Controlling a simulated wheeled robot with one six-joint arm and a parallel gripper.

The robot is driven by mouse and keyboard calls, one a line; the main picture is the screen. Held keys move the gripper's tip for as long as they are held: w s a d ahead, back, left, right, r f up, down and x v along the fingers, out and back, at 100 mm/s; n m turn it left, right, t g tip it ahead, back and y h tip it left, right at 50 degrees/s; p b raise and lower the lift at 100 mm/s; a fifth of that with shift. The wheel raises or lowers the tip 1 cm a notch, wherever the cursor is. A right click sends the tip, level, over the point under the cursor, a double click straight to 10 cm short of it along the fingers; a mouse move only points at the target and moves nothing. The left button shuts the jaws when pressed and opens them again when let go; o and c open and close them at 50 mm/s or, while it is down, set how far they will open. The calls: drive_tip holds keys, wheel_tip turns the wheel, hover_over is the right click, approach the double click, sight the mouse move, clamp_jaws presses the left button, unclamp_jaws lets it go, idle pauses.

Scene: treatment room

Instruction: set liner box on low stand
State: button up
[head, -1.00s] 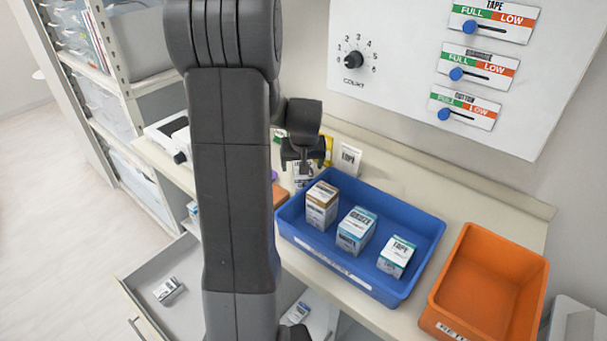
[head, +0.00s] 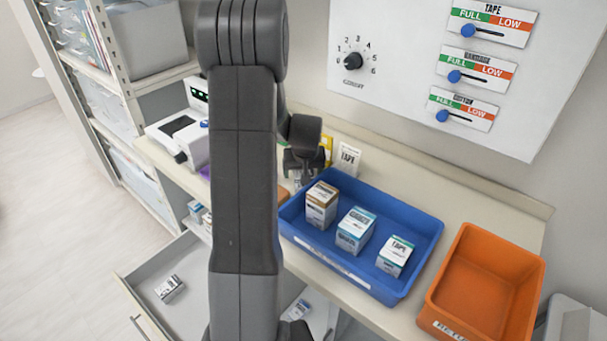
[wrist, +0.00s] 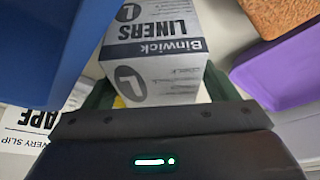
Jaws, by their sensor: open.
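The liner box, white and grey with "Binwick LINERS" and a large L on it, fills the upper middle of the wrist view (wrist: 155,62). My gripper (wrist: 158,88) is open, with one dark green finger on each side of the box. I cannot tell whether the fingers touch it. In the head view my gripper (head: 301,172) is low over the worktop, just left of the blue tray's back corner, and mostly hides the box. A brown, cork-like surface (wrist: 287,14) shows at the wrist view's upper right; I cannot tell if it is the low stand.
The blue tray (head: 415,222) holds several small boxes close beside my gripper. An orange bin (head: 487,270) stands to its right. A purple block (wrist: 282,65) lies near the liner box. A TAPE card (head: 347,160) stands behind. An open drawer (head: 150,268) is below left.

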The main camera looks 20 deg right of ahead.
drive_tip(key=shift+f+b, duration=0.25)
drive_tip(key=shift+b, duration=0.1)
drive_tip(key=shift+c, duration=0.4)
drive_tip(key=shift+r, duration=0.1)
drive_tip(key=c, duration=1.2)
